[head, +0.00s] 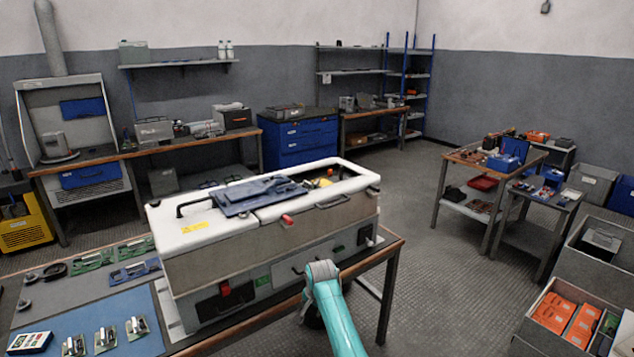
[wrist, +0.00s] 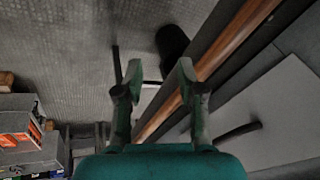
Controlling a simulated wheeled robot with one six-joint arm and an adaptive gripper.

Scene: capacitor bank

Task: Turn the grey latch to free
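The capacitor bank case (head: 215,270), with a white top rim and grey-beige sides, stands on a workbench. A red latch (head: 287,220) sits on its upper front edge, and another red piece (head: 224,288) is low on its front. I cannot make out a grey latch for certain in either view. My teal arm reaches up in front of the case's right part in the head view, and its gripper end is hidden there. In the wrist view my gripper (wrist: 155,88) has its two fingers apart, with nothing between them.
A blue-grey lid-like panel (head: 255,193) lies on the case top. The bench's wooden edge (wrist: 235,45) runs diagonally past the fingers, with a dark bar (wrist: 237,132) before a grey surface. Green boards (head: 92,260) lie at left. Orange boxes (head: 566,316) stand at right; open floor lies between.

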